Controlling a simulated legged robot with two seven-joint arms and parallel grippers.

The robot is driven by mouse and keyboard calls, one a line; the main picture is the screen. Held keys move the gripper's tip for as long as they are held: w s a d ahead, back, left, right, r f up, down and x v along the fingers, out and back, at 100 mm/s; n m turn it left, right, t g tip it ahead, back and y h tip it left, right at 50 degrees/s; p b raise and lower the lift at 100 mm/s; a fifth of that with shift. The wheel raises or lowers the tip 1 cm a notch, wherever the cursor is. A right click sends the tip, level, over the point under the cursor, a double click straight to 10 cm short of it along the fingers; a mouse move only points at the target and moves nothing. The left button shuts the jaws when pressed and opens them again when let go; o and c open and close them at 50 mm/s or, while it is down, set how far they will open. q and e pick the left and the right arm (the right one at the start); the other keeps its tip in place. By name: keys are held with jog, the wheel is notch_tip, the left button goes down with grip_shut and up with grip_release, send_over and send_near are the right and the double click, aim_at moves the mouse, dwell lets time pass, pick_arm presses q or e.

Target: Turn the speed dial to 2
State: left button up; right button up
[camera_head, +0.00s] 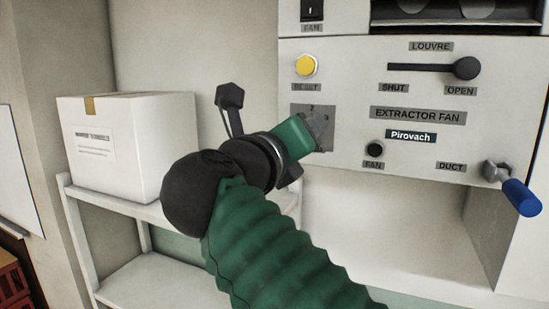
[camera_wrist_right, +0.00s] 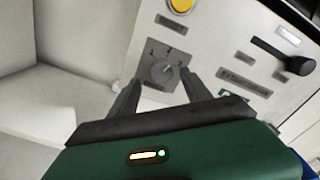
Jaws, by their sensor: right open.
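The speed dial (camera_wrist_right: 162,70) is a round grey knob on a darker grey square plate with number marks. In the head view its plate (camera_head: 299,112) shows a 2 and a 3, while the knob is hidden behind my right gripper. My right gripper (camera_head: 318,128) reaches the plate from the lower left. In the right wrist view my right gripper (camera_wrist_right: 160,78) is open, with one finger on each side of the dial. I cannot tell whether the fingers touch it or which number it points at. My left gripper is not in view.
The extractor fan panel also holds a yellow button (camera_head: 305,65) above the dial, a black louvre lever (camera_head: 466,68), a black fan knob (camera_head: 375,149) and a blue-handled duct crank (camera_head: 521,196). A white box (camera_head: 128,145) stands on the shelf at left.

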jog(key=b+v, duration=0.2)
jog(key=v, duration=1.1)
jog(key=shift+s+a+b, duration=0.3)
jog(key=shift+a, duration=0.05)
jog(key=shift+r, duration=0.1)
